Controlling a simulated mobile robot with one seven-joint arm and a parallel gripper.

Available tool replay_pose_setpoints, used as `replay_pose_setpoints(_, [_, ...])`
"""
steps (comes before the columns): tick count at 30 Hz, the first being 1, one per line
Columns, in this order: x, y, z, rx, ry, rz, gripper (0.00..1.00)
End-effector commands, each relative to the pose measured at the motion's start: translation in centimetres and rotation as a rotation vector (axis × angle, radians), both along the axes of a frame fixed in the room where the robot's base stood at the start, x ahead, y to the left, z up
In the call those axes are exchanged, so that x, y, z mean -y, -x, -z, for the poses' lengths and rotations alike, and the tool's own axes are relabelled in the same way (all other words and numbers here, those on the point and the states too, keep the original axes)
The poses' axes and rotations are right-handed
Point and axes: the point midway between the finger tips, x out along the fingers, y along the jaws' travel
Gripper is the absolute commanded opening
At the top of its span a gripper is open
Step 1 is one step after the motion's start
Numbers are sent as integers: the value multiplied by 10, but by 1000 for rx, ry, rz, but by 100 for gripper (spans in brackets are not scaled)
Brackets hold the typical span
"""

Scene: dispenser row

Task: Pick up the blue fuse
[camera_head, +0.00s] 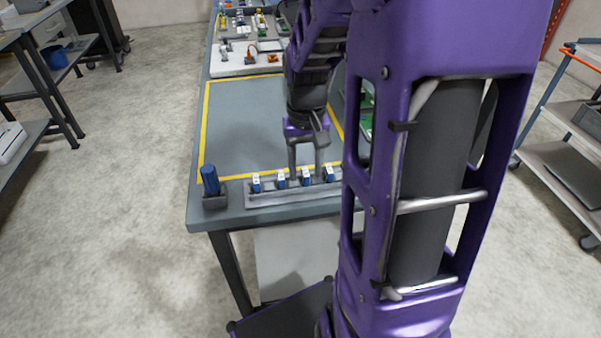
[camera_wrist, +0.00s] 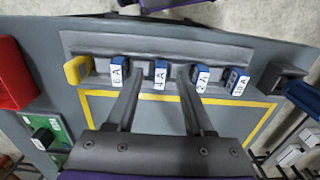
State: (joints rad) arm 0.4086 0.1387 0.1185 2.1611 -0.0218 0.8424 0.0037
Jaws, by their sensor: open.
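Several small blue fuses with white labelled faces stand in a grey dispenser row (camera_head: 290,196) along the bench's near edge. In the wrist view they are the blue fuses (camera_wrist: 119,70), (camera_wrist: 161,72), (camera_wrist: 201,78) and (camera_wrist: 236,82). A yellow piece (camera_wrist: 77,69) sits at the row's left end there. My gripper (camera_wrist: 158,76) is open and empty, pointing down at the row. In the wrist view its fingertips lie on either side of the blue fuse marked 4A. The head view also shows my gripper (camera_head: 306,168) over the row. Whether the fingers touch any fuse is unclear.
A larger blue cylinder (camera_head: 209,179) stands in a dark holder left of the row. Behind the row is a bare yellow-outlined area (camera_head: 245,115). Red (camera_wrist: 14,75) and green (camera_wrist: 45,130) items lie left in the wrist view. Small parts stand on the far bench.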

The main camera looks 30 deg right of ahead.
Motion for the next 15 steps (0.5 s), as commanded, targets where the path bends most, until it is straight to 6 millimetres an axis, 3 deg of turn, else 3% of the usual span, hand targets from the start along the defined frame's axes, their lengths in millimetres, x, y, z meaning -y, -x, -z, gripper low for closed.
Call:
replay_pose_setpoints(5, [0, 0, 0, 0, 0, 0, 52])
replay_pose_setpoints(13, [0, 0, 0, 0, 0, 0, 4])
replay_pose_setpoints(15, [0, 0, -1, 0, 0, 0, 0])
